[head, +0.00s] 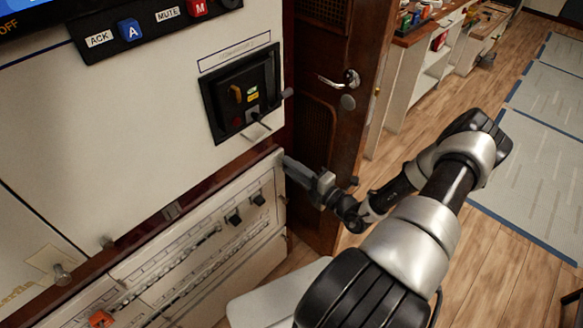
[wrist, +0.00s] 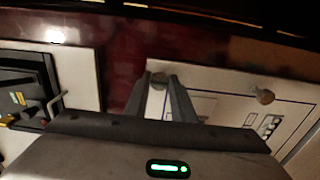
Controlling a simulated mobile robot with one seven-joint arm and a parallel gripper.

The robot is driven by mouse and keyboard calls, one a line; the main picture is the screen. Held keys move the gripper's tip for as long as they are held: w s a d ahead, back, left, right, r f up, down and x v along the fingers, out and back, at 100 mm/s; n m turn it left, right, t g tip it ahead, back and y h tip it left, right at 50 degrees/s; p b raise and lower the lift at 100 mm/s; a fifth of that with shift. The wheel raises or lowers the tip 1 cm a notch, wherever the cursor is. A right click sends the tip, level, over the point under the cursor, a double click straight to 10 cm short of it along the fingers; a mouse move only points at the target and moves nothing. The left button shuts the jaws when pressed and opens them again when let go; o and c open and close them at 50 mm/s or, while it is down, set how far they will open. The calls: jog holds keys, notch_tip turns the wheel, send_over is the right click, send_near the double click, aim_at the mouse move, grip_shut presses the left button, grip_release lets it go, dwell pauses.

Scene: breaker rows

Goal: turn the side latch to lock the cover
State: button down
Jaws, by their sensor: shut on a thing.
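The lower white cover (head: 190,240) has rows of breakers and lines drawn on it; its side edge also shows in the wrist view (wrist: 215,90). My gripper (head: 290,168) is at the cover's upper right corner. In the wrist view its two grey fingers (wrist: 172,92) are close together at the side latch (wrist: 158,78), a small rounded metal piece at the cover's edge. The fingers partly hide it, so its turn angle is unclear. A second similar metal knob (wrist: 265,97) sits further along the same edge, apart from the fingers.
A black switch unit (head: 243,92) with a protruding handle is just above my gripper. A wooden door (head: 330,130) with a metal handle stands right behind it. A dark red ledge (wrist: 110,70) borders the cover. Open floor (head: 415,120) lies to the right.

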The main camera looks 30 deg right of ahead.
jog(key=c, duration=1.5)
grip_release()
jog(key=v, duration=1.7)
jog(key=shift+s, duration=0.2)
